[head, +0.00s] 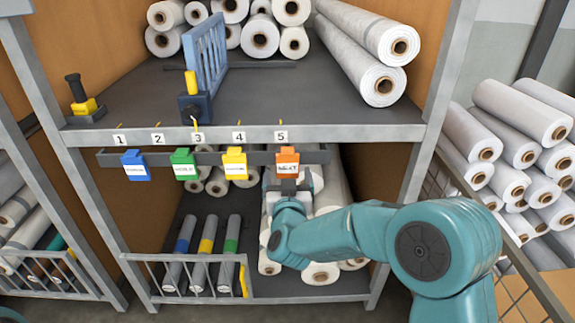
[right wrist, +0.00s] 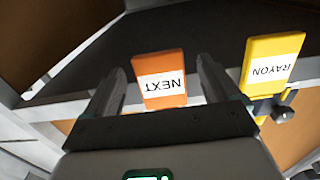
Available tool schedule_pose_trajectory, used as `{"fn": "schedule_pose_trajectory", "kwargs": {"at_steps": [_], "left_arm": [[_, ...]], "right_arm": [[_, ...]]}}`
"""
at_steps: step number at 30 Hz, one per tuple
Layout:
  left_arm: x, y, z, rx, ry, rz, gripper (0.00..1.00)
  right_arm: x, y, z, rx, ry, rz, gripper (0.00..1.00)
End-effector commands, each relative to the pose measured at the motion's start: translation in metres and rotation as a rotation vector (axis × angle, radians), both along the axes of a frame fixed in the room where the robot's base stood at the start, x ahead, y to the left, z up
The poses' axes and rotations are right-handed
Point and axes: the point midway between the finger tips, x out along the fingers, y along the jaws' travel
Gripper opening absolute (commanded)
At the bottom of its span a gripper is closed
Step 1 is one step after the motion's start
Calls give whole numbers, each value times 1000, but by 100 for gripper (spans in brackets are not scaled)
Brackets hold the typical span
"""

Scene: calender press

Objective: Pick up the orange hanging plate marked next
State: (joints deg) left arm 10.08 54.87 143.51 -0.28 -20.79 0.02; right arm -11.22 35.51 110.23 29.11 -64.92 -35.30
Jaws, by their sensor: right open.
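The orange hanging plate (head: 287,160) hangs under number 5, at the right end of a row on the rail below the shelf edge. Its white label reads NEXT, upside down, in the right wrist view (right wrist: 161,80). My right gripper (head: 288,182) is just below and in front of the plate in the head view. In the right wrist view my right gripper (right wrist: 160,68) is open, one finger on each side of the plate, with gaps showing between. My left gripper is not in view.
A yellow plate (head: 235,163), marked RAYON in the wrist view (right wrist: 272,62), hangs beside the orange one. Green (head: 184,165) and blue (head: 135,166) plates hang further left. White rolls (head: 335,190) lie behind on the lower shelf. A metal post (head: 425,150) stands to the right.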

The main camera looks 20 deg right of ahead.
Motion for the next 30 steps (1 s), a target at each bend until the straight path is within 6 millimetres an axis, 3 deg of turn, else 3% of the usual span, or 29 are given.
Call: {"fn": "schedule_pose_trajectory", "kwargs": {"at_steps": [4,5,9,23,25,27,30], "left_arm": [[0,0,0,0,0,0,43],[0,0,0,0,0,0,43],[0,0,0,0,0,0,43],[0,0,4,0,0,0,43],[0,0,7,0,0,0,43],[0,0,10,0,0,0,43],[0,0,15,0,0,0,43]], "right_arm": [[0,-1,0,0,1,0,89],[0,-1,0,0,1,0,83],[-1,0,0,0,1,0,37],[-3,7,9,1,-1,0,37],[-5,13,16,-1,-2,2,37],[-9,24,23,0,-1,5,29],[-16,43,33,0,-1,5,28]]}}
